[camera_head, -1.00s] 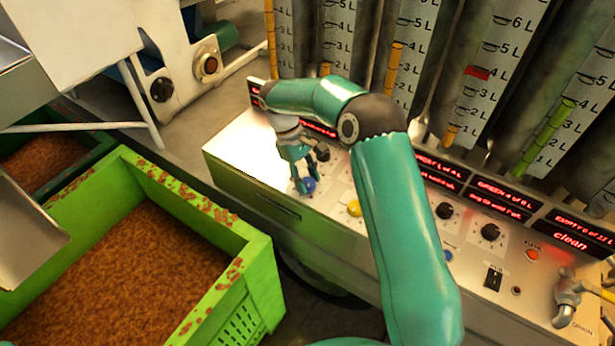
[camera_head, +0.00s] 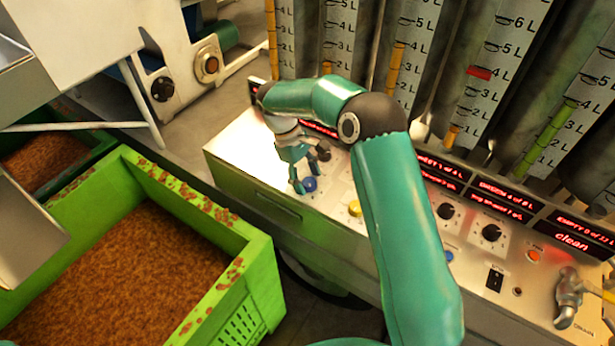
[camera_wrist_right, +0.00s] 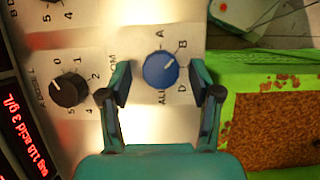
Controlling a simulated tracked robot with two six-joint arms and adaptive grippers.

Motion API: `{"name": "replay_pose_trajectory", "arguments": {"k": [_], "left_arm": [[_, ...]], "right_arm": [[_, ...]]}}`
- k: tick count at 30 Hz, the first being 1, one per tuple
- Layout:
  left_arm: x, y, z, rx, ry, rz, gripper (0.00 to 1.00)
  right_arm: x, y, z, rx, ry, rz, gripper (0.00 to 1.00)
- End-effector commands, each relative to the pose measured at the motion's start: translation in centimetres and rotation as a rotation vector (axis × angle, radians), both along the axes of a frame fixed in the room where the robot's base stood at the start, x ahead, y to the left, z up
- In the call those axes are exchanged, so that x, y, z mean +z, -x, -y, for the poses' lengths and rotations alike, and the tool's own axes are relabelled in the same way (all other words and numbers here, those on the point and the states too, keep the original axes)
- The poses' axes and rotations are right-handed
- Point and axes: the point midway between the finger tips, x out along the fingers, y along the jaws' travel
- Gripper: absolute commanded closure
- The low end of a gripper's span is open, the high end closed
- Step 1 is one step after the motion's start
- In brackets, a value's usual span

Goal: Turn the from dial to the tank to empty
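The blue from dial (camera_head: 309,184) sits on the control panel (camera_head: 237,140), at its left end in the head view. In the right wrist view the blue dial (camera_wrist_right: 160,70) has a white pointer line toward the upper right, near the letter B. Letters A, B, D and ALL show around it; any mark between B and D is unclear. My right gripper (camera_head: 305,178) is over the dial. In the right wrist view my right gripper (camera_wrist_right: 160,80) is open, one finger on each side of the dial, with gaps visible. My left gripper is not in view.
A black acid dial (camera_wrist_right: 68,90) is close to the gripper's left finger. A yellow knob (camera_head: 354,208), more black dials (camera_head: 491,232) and red displays line the panel. Graduated tanks (camera_head: 480,95) stand behind. A green crate (camera_head: 262,285) of brown pomace stands in front.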

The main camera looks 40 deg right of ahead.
Motion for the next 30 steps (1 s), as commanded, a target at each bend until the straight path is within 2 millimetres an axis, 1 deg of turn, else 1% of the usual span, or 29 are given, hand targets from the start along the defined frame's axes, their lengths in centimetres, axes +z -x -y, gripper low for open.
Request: {"name": "replay_pose_trajectory", "arguments": {"k": [8, 11, 13, 17, 21, 25, 30], "left_arm": [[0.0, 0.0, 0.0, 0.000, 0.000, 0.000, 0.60], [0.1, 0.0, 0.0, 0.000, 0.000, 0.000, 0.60], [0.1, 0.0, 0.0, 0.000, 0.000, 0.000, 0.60], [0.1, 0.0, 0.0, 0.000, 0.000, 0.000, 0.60], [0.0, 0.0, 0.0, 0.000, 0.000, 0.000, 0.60], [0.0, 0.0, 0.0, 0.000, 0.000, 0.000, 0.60], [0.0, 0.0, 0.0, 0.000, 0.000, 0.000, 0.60]], "right_arm": [[0.0, 0.1, 0.0, -0.001, 0.000, -0.004, 0.36], [0.4, -0.1, -0.1, -0.002, 0.000, -0.004, 0.36], [1.0, -0.4, -0.1, -0.001, 0.001, -0.002, 0.36], [2.9, -1.1, -0.5, -0.001, 0.001, 0.001, 0.36], [5.6, -2.2, -1.0, -0.001, 0.000, 0.001, 0.36], [7.7, -3.1, -1.3, -0.002, 0.001, 0.000, 0.36], [9.6, -3.8, -1.5, -0.001, 0.001, -0.002, 0.36]]}}
